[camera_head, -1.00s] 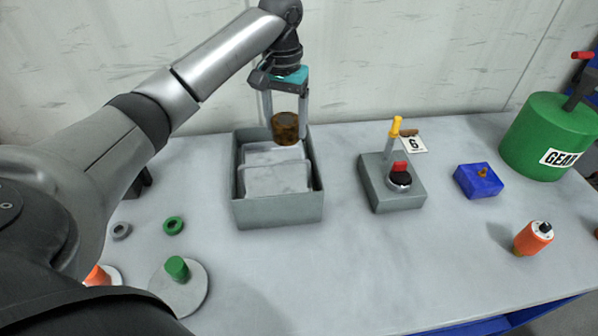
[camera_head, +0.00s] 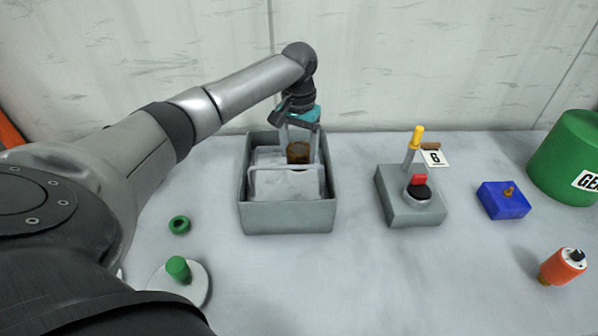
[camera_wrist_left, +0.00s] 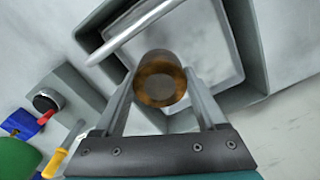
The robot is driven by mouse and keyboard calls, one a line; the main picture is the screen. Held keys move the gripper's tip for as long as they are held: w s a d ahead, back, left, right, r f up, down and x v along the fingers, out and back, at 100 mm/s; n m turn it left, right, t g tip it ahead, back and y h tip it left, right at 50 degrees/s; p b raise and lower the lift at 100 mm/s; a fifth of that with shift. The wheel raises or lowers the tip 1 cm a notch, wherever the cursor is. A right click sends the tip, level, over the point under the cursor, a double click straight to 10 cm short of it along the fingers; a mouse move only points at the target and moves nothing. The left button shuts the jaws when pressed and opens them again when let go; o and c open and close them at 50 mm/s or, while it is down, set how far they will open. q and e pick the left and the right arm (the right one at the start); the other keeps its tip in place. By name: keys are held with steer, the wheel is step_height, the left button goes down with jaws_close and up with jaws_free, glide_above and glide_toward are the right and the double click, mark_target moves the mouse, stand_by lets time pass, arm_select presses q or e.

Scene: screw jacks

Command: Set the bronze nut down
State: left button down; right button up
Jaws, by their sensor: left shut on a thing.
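The bronze nut (camera_head: 298,152) is a short brown, rusty-looking cylinder. My left gripper (camera_head: 300,150) is shut on it and holds it inside the grey bin (camera_head: 288,217), toward the back right, behind a thin divider bar (camera_head: 287,168). In the left wrist view the nut (camera_wrist_left: 159,78) sits between the two fingers of my left gripper (camera_wrist_left: 160,88), with the bin's pale floor (camera_wrist_left: 208,45) beyond. I cannot tell whether the nut touches the floor. My right gripper is not in view.
Right of the bin stands a grey block (camera_head: 408,212) with a yellow-tipped lever (camera_head: 417,137) and red piece. Further right are a blue block (camera_head: 503,200), an orange cylinder (camera_head: 563,266) and a green drum (camera_head: 567,160).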

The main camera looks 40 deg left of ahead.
mark_target(299, 182)
arm_select(q)
steer(key=shift+w+f+b, duration=0.1)
steer(key=shift+f+b, duration=0.35)
steer(key=shift+f, duration=2.65)
jaws_free()
steer(key=shift+f, duration=0.1)
step_height(299, 182, up, 12)
steer(key=shift+r+p, duration=0.1)
steer(key=shift+p, duration=0.75)
